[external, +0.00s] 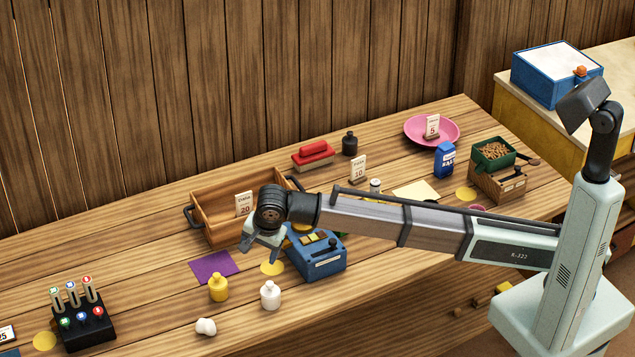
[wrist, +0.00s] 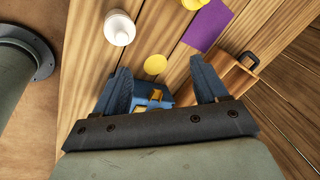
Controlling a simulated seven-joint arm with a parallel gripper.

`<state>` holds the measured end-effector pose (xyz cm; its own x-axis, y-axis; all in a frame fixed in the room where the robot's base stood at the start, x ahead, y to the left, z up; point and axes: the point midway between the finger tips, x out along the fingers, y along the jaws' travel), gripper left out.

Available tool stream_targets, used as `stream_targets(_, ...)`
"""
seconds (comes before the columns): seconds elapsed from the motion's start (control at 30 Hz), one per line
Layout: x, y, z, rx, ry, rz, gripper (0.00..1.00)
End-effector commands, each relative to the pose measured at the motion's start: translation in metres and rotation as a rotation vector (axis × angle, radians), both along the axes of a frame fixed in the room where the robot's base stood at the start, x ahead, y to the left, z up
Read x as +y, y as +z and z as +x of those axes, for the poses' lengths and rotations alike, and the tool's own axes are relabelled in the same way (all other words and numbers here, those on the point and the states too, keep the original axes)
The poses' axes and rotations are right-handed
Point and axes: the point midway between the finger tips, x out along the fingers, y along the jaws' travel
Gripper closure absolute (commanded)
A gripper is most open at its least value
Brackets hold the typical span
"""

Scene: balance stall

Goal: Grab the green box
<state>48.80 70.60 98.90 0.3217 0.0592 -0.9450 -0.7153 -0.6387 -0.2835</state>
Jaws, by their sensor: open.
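The green box (external: 493,153) is an open-topped dark green container filled with brown pieces. It stands on top of a small wooden drawer box at the right end of the table in the external view. My gripper (external: 262,246) hangs over the table's middle-left, far to the left of the green box. In the wrist view my gripper (wrist: 166,80) has its two fingers spread wide with nothing held between them. A blue box (wrist: 157,98) with yellow parts shows partly between and below the fingers. The green box is not in the wrist view.
A wooden crate (external: 200,224), the blue box (external: 322,265), a yellow bottle (external: 219,289) and a white bottle (external: 270,296) stand near my gripper. A blue packet (external: 445,160), a pink plate (external: 413,124) and the small wooden drawer box (external: 497,187) are near the green box.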

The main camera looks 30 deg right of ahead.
Motion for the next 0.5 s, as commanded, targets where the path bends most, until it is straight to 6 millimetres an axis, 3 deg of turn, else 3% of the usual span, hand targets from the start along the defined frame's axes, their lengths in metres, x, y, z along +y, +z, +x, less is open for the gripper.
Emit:
stream_targets(0.03, -0.023, 0.002, 0.017, 0.024, -0.04, 0.0, 0.28)
stream_targets(0.2, -0.09, 0.003, 0.06, 0.102, -0.147, -0.005, 0.28)
stream_targets(0.5, -0.212, -0.001, 0.115, 0.225, -0.321, -0.001, 0.28)
